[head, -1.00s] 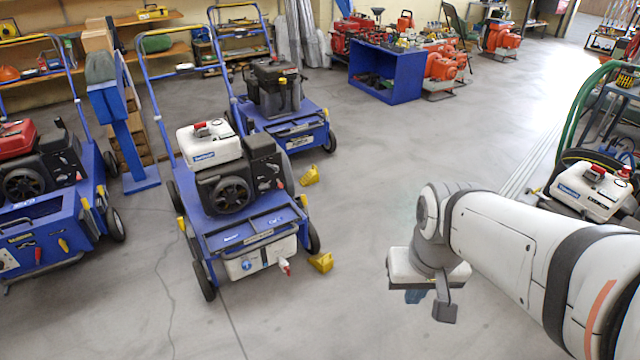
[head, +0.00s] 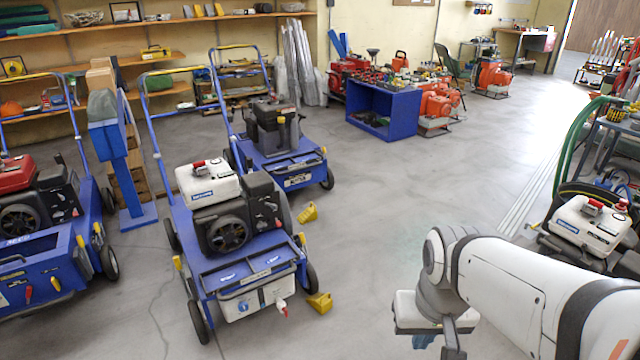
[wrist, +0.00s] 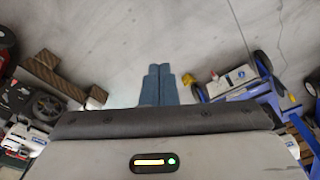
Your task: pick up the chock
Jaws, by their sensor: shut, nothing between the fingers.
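Two yellow chocks lie on the grey floor in the head view. The nearer chock (head: 320,302) is by the front right wheel of the middle blue aerator (head: 244,278). The farther chock (head: 308,212) is beyond it, to the right of the same machine and short of the rear aerator. My gripper (head: 424,341) is above the floor to the right of the nearer chock, clearly apart from it. Its blue fingers show in the wrist view (wrist: 158,86), shut together with nothing between them.
The rear aerator (head: 290,160) stands behind the middle one, and another aerator (head: 50,250) is at left. A blue open cabinet (head: 384,115) stands at the back. A white-tanked machine (head: 590,222) is at right. The floor between chocks and gripper is clear.

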